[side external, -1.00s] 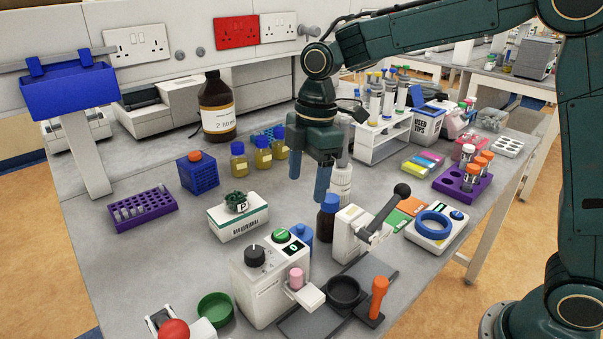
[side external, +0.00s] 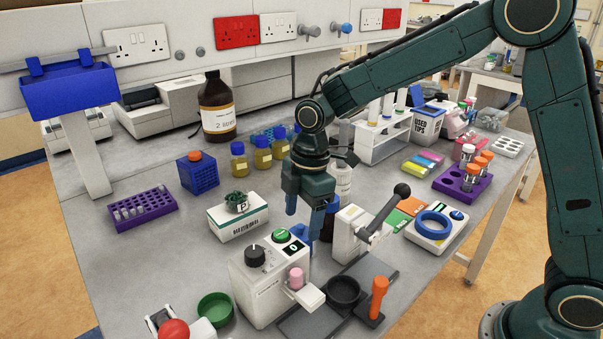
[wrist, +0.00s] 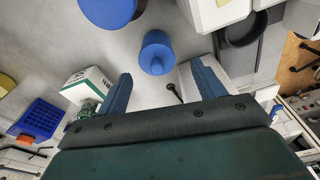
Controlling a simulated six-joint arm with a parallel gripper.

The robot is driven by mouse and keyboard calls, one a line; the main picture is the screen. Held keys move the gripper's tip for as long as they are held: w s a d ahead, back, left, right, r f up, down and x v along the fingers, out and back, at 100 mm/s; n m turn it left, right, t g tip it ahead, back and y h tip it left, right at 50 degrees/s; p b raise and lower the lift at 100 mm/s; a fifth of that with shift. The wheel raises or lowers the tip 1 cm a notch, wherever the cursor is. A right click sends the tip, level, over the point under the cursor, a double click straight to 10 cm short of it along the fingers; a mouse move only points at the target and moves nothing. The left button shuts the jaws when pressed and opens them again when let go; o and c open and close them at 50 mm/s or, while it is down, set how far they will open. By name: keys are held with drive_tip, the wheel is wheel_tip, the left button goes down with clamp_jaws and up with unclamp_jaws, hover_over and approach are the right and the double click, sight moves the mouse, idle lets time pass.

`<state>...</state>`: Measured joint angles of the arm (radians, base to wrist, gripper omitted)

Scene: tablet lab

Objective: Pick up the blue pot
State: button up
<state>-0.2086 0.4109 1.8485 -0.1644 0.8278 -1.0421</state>
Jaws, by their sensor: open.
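The blue pot (side external: 298,233) stands on the bench behind the white device with the green button, partly hidden by that device and a finger.
A brown bottle with a blue cap (side external: 330,206) stands close to the right of my gripper. The white device (side external: 268,285) is in front, and a white box (side external: 238,222) with a green item on top is to the left.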

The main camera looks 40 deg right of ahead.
sight(301, 226)
drive_tip(key=shift+f, duration=0.15)
drive_tip(key=shift+w+a+f, duration=0.1)
drive_tip(key=shift+f, duration=1.15)
drive_tip(key=shift+w+a+f, duration=0.1)
drive_tip(key=shift+f, duration=1.1)
drive_tip(key=c, duration=0.9)
